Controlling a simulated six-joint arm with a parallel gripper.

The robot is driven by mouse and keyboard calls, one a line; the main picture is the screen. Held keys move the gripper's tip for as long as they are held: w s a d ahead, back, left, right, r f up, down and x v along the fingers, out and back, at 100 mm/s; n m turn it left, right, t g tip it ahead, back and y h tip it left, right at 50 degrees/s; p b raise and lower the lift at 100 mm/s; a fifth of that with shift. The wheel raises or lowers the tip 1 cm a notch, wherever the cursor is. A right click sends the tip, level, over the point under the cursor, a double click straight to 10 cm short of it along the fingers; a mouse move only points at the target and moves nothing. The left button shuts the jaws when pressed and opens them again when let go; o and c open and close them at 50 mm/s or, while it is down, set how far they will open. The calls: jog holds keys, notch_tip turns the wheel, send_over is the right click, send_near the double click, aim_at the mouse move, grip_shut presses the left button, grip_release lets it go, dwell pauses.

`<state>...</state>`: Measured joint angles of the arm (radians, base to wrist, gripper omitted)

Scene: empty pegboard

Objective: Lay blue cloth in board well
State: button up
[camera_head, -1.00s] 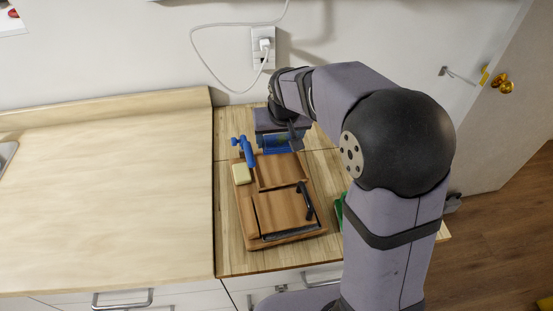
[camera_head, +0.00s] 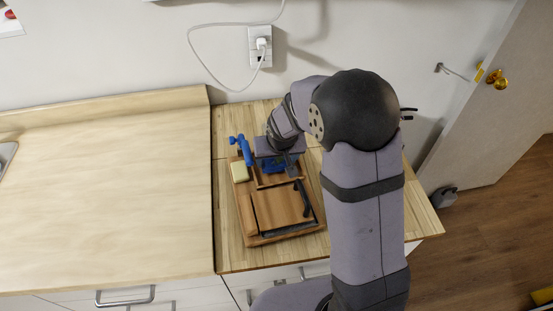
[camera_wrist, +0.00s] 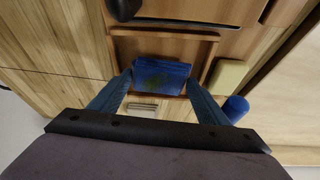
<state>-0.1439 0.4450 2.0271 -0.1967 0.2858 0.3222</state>
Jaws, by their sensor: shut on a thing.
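A blue cloth (camera_wrist: 162,75) with a dark greenish patch sits folded between the two fingers of my gripper (camera_wrist: 163,84) in the wrist view. It also shows in the head view (camera_head: 272,167), partly hidden under my gripper. My gripper is shut on the cloth. The wooden board (camera_head: 247,218) lies on the counter, with a framed rectangular well (camera_wrist: 185,46) at its far end. The cloth is over the near part of this well in the wrist view. I cannot tell whether it touches the well's floor.
A pale yellow block (camera_head: 239,171) sits on the board's left edge, and a blue tool-like object (camera_head: 243,150) lies behind it. A black handle-like object (camera_head: 303,198) lies along the board's right side. The large counter (camera_head: 110,190) at left is clear.

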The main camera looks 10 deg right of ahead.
jog(key=shift+f, duration=0.45)
jog(key=shift+f, duration=0.2)
jog(key=o, duration=0.8)
jog(key=shift+r, duration=0.1)
jog(key=shift+c, duration=0.2)
jog(key=shift+r, duration=0.1)
